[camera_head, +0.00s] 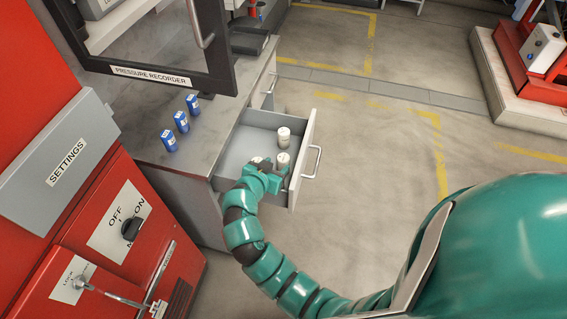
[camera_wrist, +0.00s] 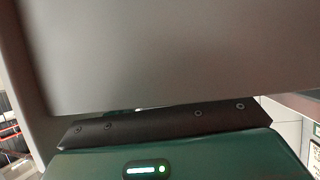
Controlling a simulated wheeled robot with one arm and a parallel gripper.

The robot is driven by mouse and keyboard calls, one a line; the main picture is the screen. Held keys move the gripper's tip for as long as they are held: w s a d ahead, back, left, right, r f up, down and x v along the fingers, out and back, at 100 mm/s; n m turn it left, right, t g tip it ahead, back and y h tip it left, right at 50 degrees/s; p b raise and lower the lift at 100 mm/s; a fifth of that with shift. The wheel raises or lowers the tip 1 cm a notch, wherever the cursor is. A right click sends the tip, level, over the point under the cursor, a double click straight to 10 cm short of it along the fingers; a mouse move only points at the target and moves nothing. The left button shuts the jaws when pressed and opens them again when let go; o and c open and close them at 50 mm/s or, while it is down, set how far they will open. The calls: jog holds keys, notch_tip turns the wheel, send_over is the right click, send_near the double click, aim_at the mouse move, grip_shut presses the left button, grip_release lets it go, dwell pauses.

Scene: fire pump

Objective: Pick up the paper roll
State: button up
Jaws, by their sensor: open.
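Small whitish paper rolls stand in the open grey drawer. One roll (camera_head: 283,137) is upright toward the drawer's back right. A second roll (camera_head: 283,159) stands nearer, just beside my gripper. A pale top (camera_head: 256,160) of what looks like another roll shows at the gripper's far side, mostly hidden. My green gripper (camera_head: 268,170) is open at the drawer's near end, over or just inside it. I cannot tell whether it touches a roll. The wrist view shows a plain grey surface close up and no roll.
The drawer (camera_head: 259,118) is pulled out from the grey counter (camera_head: 205,135), its handle (camera_head: 313,162) facing right. Several blue boxes (camera_head: 181,122) stand on the counter. The pressure recorder cabinet (camera_head: 150,40) is above, and red panels (camera_head: 110,220) are at left. Floor right of the drawer is clear.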

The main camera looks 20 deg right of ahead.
aim_at(282, 161)
jog(key=shift+p+x, duration=0.4)
jog(key=shift+x, duration=1.55)
jog(key=shift+d+r, duration=0.1)
jog(key=c, duration=0.8)
notch_tip(282, 161, up, 10)
jog(key=shift+r+b, duration=0.1)
jog(key=shift+b, duration=0.55)
